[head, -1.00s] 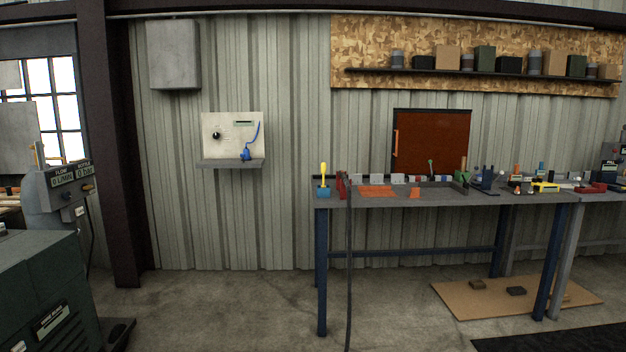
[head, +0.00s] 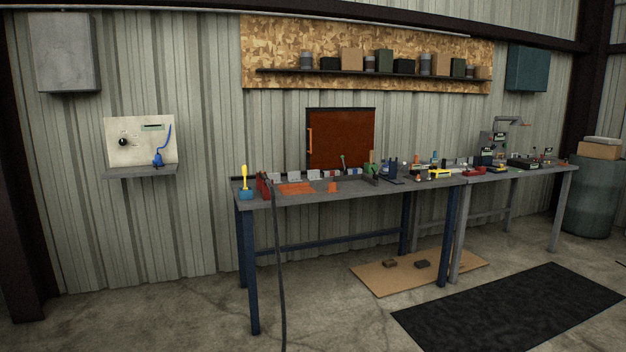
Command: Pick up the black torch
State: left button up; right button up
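I cannot make out a black torch for certain at this distance. A blue-legged workbench (head: 350,196) stands against the wall and carries many small items. A black hose (head: 279,270) hangs from beside a red stand (head: 263,186) at the bench's left end down to the floor. Small dark items, including a dark blue-black holder (head: 391,172), stand toward the bench's right end. Neither of my grippers shows in the head view.
A second bench (head: 500,176) continues to the right, with a drum (head: 591,200) beyond it. A black mat (head: 510,306) and a cardboard sheet (head: 400,275) lie on the floor. A wall shelf (head: 140,171) holds a blue item. Floor at front left is clear.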

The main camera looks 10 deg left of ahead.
aim_at(263, 177)
jog(key=k+u, duration=0.1)
jog(key=u, duration=2.6)
jog(key=z, duration=2.15)
jog(key=i+u, duration=0.15)
jog(key=i, duration=0.4)
jog(key=i+l+u, duration=0.1)
jog(key=i, duration=0.45)
jog(key=i+l+u, duration=0.15)
jog(key=i, duration=0.4)
jog(key=i+l+u, duration=0.1)
jog(key=i+l, duration=0.2)
jog(key=i, duration=0.25)
